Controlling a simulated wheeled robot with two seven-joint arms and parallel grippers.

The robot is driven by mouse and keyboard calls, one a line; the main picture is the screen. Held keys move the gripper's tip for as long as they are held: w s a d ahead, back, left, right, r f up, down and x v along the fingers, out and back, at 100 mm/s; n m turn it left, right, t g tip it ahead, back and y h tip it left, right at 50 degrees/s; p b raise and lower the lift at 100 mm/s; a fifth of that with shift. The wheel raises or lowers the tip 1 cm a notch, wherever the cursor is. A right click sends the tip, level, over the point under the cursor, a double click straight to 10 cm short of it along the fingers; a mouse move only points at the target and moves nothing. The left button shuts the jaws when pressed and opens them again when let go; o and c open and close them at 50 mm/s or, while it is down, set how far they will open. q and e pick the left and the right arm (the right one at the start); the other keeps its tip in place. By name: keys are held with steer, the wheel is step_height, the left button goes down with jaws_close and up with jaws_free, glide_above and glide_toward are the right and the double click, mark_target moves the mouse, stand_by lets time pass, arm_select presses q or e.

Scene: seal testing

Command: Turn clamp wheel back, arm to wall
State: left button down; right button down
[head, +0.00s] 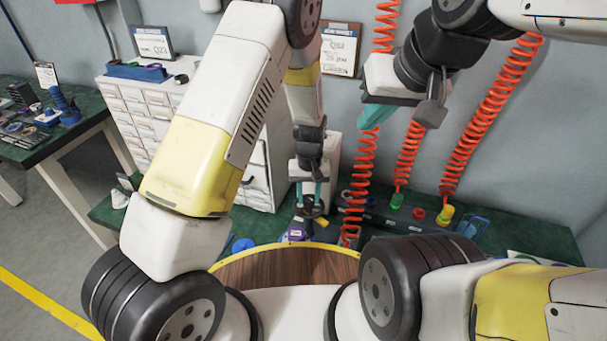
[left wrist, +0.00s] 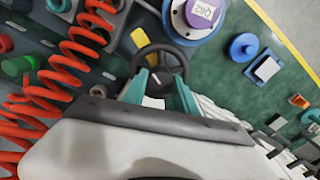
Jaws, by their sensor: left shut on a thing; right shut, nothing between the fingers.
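The black clamp wheel (left wrist: 172,51) is a spoked ring in the left wrist view, next to a round metal seat holding a purple labelled piece (left wrist: 203,12). My left gripper (left wrist: 160,88) has its teal fingers at the near side of the wheel and is shut on it. In the head view my left gripper (head: 310,196) points down over the bench, with the wheel small and partly hidden at its tips. The purple piece (head: 296,231) shows just below it. My right gripper (head: 374,117) is shut and empty, raised in front of the wall. I cannot make out a clamp arm.
Coiled red hoses (head: 361,180) hang right of my left gripper, near the wheel. White drawers (head: 140,120) stand behind at left. A blue round part (left wrist: 243,47) lies beside the metal seat.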

arm_select(q)
steer(key=n, duration=0.5)
steer(key=shift+n, duration=0.3)
steer(key=n, duration=1)
steer(key=shift+n, duration=0.4)
steer(key=n, duration=0.5)
steer(key=shift+n, duration=0.3)
steer(key=c, duration=1)
jaws_free()
steer(key=shift+o, duration=0.2)
